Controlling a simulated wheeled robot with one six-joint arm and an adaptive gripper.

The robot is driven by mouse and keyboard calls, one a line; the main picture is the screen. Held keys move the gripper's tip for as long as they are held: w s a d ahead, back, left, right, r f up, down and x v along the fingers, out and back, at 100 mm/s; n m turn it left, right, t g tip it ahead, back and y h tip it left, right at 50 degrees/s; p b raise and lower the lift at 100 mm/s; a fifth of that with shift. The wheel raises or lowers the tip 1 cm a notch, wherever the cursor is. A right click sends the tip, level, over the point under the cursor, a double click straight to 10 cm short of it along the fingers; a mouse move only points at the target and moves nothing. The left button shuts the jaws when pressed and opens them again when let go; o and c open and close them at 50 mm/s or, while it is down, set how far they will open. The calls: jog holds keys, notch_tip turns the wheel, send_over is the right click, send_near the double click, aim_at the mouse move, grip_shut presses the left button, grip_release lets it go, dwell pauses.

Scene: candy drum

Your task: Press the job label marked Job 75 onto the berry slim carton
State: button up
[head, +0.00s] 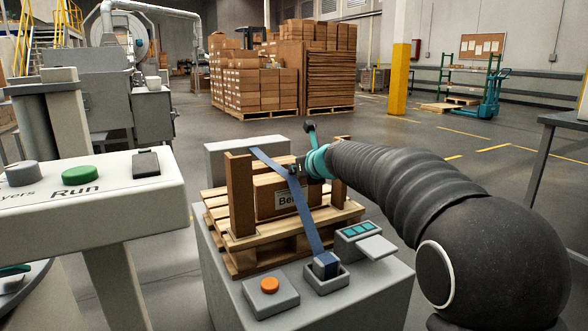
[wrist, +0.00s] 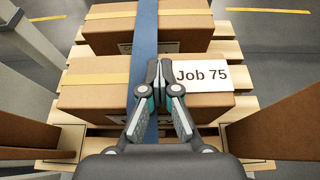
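A white label reading Job 75 (wrist: 201,75) lies flat on the right part of the near carton's top (wrist: 100,99) in the wrist view. In the head view, a brown carton (head: 266,203) shows a front label beginning "Be", partly covered by a blue strap (head: 304,216). I cannot tell whether the label's left edge touches my gripper. My gripper (wrist: 159,68) has its fingertips together, low over the carton beside the label's left edge and over the strap (wrist: 144,25). In the head view, my gripper (head: 295,169) is small at the carton.
A second carton (wrist: 190,25) stands behind the near one. Both rest on a wooden pallet (head: 245,261) with upright wooden posts (head: 240,196) close by. An orange button box (head: 271,303) and a small keypad (head: 358,231) stand in front. A Run panel (head: 85,205) is at left.

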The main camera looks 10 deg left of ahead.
jog(key=o, duration=0.5)
jog(key=shift+f, duration=0.35)
jog(key=shift+s, duration=0.1)
jog(key=s+d+r+p, duration=0.1)
jog(key=s+r+p, duration=0.1)
jog(key=r, duration=0.1)
jog(key=s+d+r+p, duration=0.1)
jog(key=s+r+p, duration=0.1)
jog(key=r, duration=0.1)
jog(key=s+d+r+p, duration=0.2)
jog(key=r, duration=0.1)
jog(key=shift+r+p, duration=0.3)
